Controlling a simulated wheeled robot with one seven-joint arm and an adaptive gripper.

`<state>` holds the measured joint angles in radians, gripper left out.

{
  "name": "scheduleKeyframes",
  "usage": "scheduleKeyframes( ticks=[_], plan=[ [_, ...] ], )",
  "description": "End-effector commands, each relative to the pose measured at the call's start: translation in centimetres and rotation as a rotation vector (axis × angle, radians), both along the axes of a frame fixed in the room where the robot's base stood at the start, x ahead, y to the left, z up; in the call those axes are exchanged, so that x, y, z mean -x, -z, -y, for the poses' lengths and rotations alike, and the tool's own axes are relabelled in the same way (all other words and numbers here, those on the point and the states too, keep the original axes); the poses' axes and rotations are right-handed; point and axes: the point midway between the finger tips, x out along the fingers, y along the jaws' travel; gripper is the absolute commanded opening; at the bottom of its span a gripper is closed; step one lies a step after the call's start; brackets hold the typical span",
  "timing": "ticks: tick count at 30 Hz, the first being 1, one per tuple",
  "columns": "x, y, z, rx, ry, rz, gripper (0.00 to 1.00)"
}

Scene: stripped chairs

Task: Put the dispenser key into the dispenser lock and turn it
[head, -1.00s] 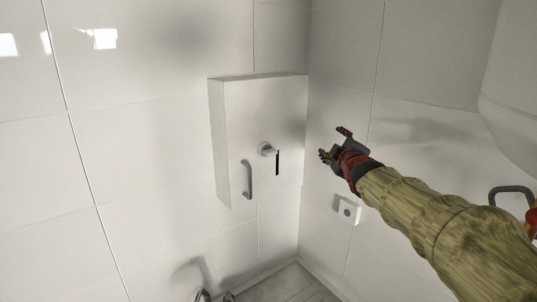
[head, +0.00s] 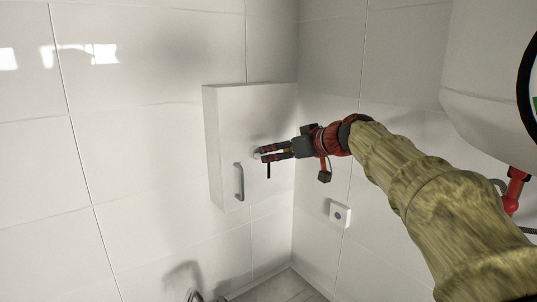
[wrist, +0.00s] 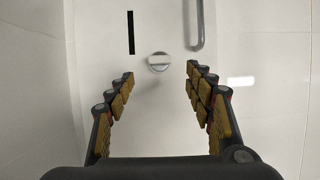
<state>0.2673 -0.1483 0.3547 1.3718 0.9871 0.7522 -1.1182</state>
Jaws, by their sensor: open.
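The dispenser (head: 228,106) is a white box on the tiled wall, left of my arm in the head view. A round, pale lock piece (wrist: 159,62) with a bar across its face sits on its front. I cannot tell whether this bar is the key; no separate key shows. My gripper (head: 263,154) is open at the dispenser front, with its fingertips at the round piece. In the wrist view the two fingers (wrist: 160,73) stand apart, with the round piece between and just beyond their tips. Contact cannot be told.
A grey bar handle (head: 239,182) and a dark slot (wrist: 130,32) are on the dispenser front. A small white plate (head: 340,214) is on the right wall. A large white fixture (head: 478,62) stands at the upper right. The left wall is bare.

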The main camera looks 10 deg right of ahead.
Motion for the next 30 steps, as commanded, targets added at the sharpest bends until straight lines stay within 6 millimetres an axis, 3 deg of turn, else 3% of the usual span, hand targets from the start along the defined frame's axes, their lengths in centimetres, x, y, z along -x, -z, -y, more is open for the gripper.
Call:
scheduleKeyframes(
  ticks=[16, 30],
  plan=[
    [-5.7, 2.4, -2.5, -0.001, -0.001, -0.002, 0.53],
    [-6.5, 3.0, -2.7, 0.000, 0.000, -0.001, 0.51]
  ],
)
